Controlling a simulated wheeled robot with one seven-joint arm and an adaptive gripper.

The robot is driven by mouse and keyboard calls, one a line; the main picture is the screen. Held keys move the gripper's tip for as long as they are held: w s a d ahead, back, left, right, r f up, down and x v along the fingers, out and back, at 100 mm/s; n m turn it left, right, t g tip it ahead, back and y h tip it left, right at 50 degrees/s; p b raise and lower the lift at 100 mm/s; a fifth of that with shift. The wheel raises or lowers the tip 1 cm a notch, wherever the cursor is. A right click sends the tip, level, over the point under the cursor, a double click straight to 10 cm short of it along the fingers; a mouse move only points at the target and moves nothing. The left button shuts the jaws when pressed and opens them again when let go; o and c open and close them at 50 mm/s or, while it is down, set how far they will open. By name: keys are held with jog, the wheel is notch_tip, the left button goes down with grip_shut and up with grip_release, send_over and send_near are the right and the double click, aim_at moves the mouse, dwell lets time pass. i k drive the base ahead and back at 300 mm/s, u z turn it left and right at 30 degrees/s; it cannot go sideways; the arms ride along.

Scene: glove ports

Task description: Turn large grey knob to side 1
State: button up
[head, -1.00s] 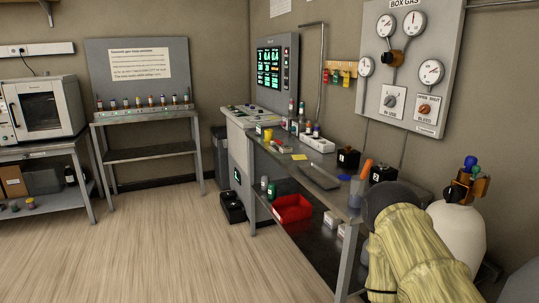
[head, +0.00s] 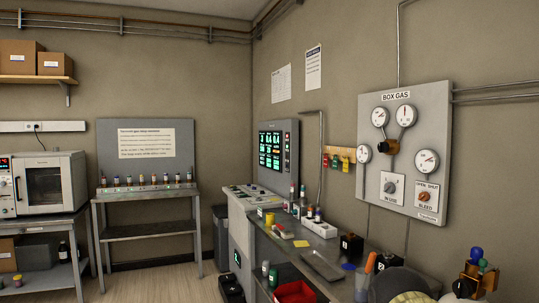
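The large grey knob (head: 391,187) sits on a white square plate marked IN USE, low on the left of the grey BOX GAS panel (head: 441,130) on the right wall. Its side markings are too small to read, and I cannot tell which side it points to. An orange-brown knob (head: 424,196) sits to its right on a plate marked OPEN, SHUT and BLEED. Several round gauges are above both knobs.
A grey bench (head: 262,243) runs along the right wall below the panel, with black boxes (head: 351,247), a tray and small bottles. A brass valve with a blue knob (head: 476,253) stands at the lower right. Floor is clear at the lower left.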

aim_at(389, 188)
jog(key=u, duration=0.65)
jog(key=i, duration=1.7)
jog(key=u, duration=0.65)
jog(key=i, duration=1.75)
jog(key=z, duration=0.95)
jog(key=i, duration=1.5)
jog(key=z, duration=1.2)
jog(key=i, duration=0.2)
jog(key=z, duration=0.55)
